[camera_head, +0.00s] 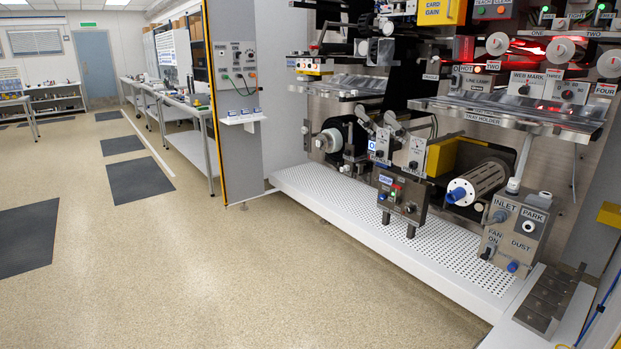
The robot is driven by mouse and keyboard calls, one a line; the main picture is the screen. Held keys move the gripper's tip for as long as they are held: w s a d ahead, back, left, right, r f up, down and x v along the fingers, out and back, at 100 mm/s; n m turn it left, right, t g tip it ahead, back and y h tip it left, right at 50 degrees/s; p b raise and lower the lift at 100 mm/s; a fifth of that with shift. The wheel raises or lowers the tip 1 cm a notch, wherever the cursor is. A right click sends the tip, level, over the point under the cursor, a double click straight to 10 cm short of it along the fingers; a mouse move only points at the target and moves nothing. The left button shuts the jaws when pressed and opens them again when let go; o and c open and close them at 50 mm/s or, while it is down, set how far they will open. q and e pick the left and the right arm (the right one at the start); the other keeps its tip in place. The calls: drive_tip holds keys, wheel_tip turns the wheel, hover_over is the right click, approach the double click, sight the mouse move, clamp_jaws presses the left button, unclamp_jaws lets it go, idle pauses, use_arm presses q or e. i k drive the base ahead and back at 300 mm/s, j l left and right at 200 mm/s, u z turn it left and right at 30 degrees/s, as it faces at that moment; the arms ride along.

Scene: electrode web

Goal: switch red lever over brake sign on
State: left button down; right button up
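The electrode web machine (440,150) fills the right half of the head view. I cannot make out a brake sign or a red lever for certain. Two grey levers (391,121) stand up from small labelled boxes (412,158) in the machine's middle, tilted to the left. A grey control box (402,197) on two posts stands in front of them, with a blue label and a small red part on its face. Neither of my grippers is in view.
A white perforated ledge (350,210) runs along the machine's foot. A grey box (515,230) marked INLET, PARK, FAN ON and DUST stands at its right end. The speckled floor (250,280) is clear in front. Benches (190,107) stand at the back left.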

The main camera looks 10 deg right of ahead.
sight(396, 186)
drive_tip(key=i+l+z, duration=0.2)
drive_tip(key=i, duration=0.6)
drive_tip(key=i+j+z, duration=0.1)
drive_tip(key=i+z, duration=0.15)
drive_tip(key=i, duration=0.5)
drive_tip(key=i+j+z, duration=0.2)
drive_tip(key=i, duration=0.6)
drive_tip(key=i+l+z, duration=0.15)
drive_tip(key=i+z, duration=0.25)
drive_tip(key=i, duration=0.35)
drive_tip(key=i+j+z, duration=0.1)
drive_tip(key=i+z, duration=0.35)
drive_tip(key=i, duration=0.3)
drive_tip(key=i+l, duration=0.15)
drive_tip(key=i, duration=0.2)
drive_tip(key=i+l+u, duration=0.1)
drive_tip(key=i, duration=0.25)
